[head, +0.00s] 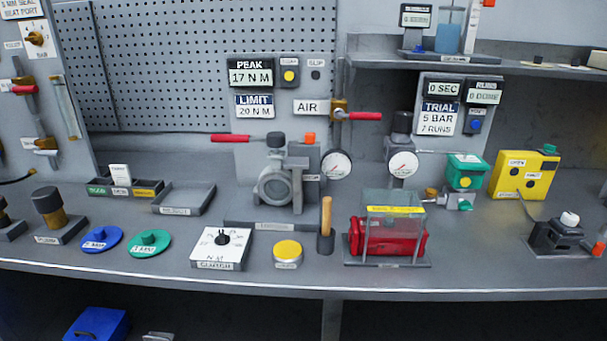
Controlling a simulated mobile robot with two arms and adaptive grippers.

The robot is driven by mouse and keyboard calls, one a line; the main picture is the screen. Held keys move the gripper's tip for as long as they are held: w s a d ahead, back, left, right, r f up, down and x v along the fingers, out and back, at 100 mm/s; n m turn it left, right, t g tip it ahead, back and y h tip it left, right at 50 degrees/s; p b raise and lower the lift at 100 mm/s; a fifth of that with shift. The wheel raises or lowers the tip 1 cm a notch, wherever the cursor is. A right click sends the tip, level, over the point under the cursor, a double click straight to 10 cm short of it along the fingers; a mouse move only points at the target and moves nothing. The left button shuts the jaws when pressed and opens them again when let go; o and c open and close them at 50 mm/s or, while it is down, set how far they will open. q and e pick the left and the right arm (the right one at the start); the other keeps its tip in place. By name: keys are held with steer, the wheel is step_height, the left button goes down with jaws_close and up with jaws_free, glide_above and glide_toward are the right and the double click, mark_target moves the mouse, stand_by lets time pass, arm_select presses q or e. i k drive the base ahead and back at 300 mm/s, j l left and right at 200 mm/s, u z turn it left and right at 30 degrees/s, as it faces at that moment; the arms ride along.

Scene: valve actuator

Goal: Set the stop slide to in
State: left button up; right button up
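I cannot pick out the stop slide for certain, as most small labels are too small to read. A red actuator (388,240) lies in a stand under a clear guard with a yellow strip (396,210), right of the middle. A black device with a white knob (569,218) is at the far right, with a red piece (599,248) beside it. Neither of my grippers is in view.
A wooden-handled tool (326,222) stands upright between a yellow round pad (288,252) and the red actuator. A white dial plate (221,247), blue disc (101,239) and green disc (149,243) are at front left. A yellow box (523,175) stands at right.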

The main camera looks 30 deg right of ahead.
mark_target(310, 138)
steer(key=l+u, duration=0.15)
steer(key=l, duration=0.35)
steer(key=k+l+u, duration=0.2)
steer(key=l, duration=0.3)
steer(key=l+u, duration=0.15)
steer(key=l, duration=0.35)
steer(key=k, duration=0.05)
